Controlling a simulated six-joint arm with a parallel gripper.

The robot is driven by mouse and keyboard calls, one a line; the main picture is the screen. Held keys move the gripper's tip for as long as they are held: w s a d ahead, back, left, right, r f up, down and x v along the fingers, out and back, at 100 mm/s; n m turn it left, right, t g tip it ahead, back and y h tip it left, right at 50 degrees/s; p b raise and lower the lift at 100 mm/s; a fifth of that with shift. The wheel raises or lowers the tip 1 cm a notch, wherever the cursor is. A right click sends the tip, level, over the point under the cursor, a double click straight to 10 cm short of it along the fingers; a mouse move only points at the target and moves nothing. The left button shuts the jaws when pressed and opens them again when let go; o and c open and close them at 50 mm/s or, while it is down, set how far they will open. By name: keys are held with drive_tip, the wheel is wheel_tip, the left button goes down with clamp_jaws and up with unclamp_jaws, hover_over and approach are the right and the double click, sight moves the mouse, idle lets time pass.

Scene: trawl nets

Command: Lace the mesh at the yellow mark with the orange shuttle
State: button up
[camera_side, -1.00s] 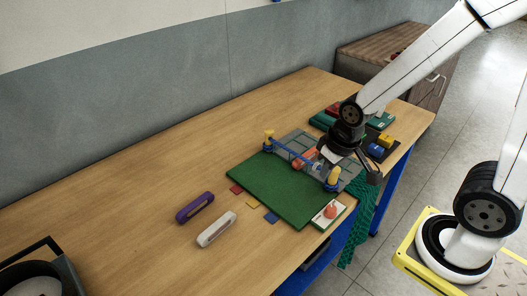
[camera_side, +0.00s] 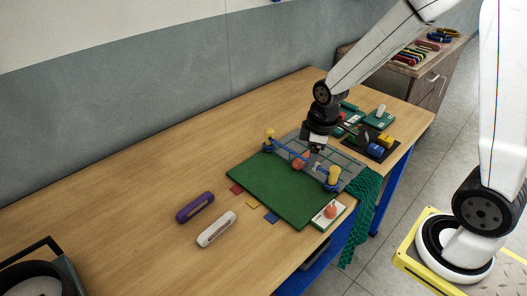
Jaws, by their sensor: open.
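The orange shuttle (camera_side: 300,162) lies at the blue bar (camera_side: 296,152) on the grey mesh panel (camera_side: 349,167) and is partly hidden by my gripper. My gripper (camera_side: 313,153) points down over the mesh, right beside the shuttle, with its jaws open. Whether a finger touches the shuttle cannot be told. A small yellow tag (camera_side: 253,201) lies between a red tag (camera_side: 236,189) and a blue tag (camera_side: 271,216) along the green board's front-left edge. No yellow mark on the mesh itself can be made out.
Two yellow-topped posts (camera_side: 333,176) hold the bar's ends above the green board (camera_side: 270,185). Purple (camera_side: 195,207) and white (camera_side: 216,229) shuttles lie on open table at left. A white tray (camera_side: 321,222) holds an orange-red round piece. Green netting (camera_side: 361,212) hangs over the table edge.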

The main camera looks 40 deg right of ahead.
drive_tip(key=w+d+f+n, duration=0.1)
drive_tip(key=w+d+n, duration=0.1)
drive_tip(key=n, duration=0.1)
drive_tip(key=w+d+f+n+g, duration=0.1)
drive_tip(key=w+d+f+n, duration=0.1)
drive_tip(key=w+d+n, duration=0.1)
drive_tip(key=w+d+f+n, duration=0.1)
drive_tip(key=w+d+n, duration=0.1)
drive_tip(key=w+n, duration=0.1)
drive_tip(key=shift+w+d+f+n, duration=0.15)
drive_tip(key=shift+d+n, duration=0.2)
drive_tip(key=shift+n, duration=0.25)
drive_tip(key=shift+w+d+f+n+g, duration=0.2)
drive_tip(key=shift+d+n+g, duration=0.15)
drive_tip(key=shift+n, duration=0.15)
drive_tip(key=shift+f, duration=0.15)
drive_tip(key=shift+f, duration=3.75)
clamp_jaws()
